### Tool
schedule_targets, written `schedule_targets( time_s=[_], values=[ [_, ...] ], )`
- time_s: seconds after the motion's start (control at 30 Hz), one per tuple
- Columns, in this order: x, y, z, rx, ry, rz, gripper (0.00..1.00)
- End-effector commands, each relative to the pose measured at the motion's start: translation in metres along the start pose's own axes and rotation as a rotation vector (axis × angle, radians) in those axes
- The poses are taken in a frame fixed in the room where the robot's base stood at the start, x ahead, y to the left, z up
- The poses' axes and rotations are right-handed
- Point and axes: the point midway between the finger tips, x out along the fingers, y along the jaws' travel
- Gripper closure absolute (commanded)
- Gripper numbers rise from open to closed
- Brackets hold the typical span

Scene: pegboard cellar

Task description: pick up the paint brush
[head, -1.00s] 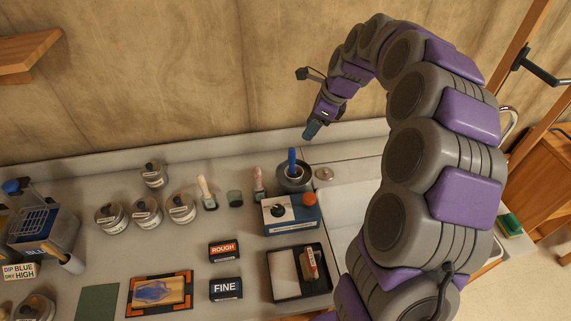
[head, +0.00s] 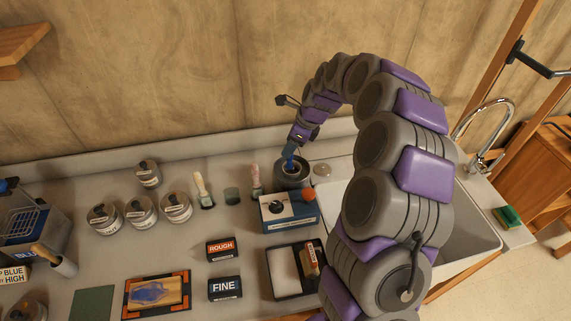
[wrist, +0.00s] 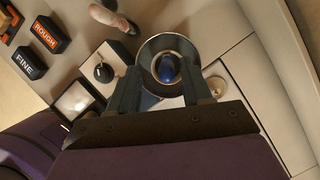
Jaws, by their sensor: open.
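A blue-handled item (head: 290,163), seemingly the paint brush, stands in a round dark pot (head: 291,178) with a pale rim at the back of the counter. In the wrist view its blue end (wrist: 166,68) shows inside the pot's ring (wrist: 152,47); its lower part is hidden. My gripper (head: 291,150) is right over it, pointing down. In the wrist view the open fingers of my gripper (wrist: 159,74) are apart on either side of the blue end. I cannot tell whether they touch it.
A blue-and-white box with a knob (head: 288,213) stands just in front of the pot. Two pale-handled tools (head: 202,186) and several lidded tins (head: 140,210) are to the left. A sink (head: 472,232) is to the right, and a round metal disc (head: 322,170) is beside the pot.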

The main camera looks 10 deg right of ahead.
Motion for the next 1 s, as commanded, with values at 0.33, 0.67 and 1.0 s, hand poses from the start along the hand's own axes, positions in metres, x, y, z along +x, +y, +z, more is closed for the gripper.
schedule_targets(
  time_s=[0.33,0.67,1.0],
  values=[
    [0.042,-0.002,0.004,0.0,0.002,0.005,0.51],
    [0.052,-0.001,0.006,0.0,0.002,0.0,0.51],
    [0.05,-0.003,0.003,0.001,-0.001,0.001,0.84]
  ],
)
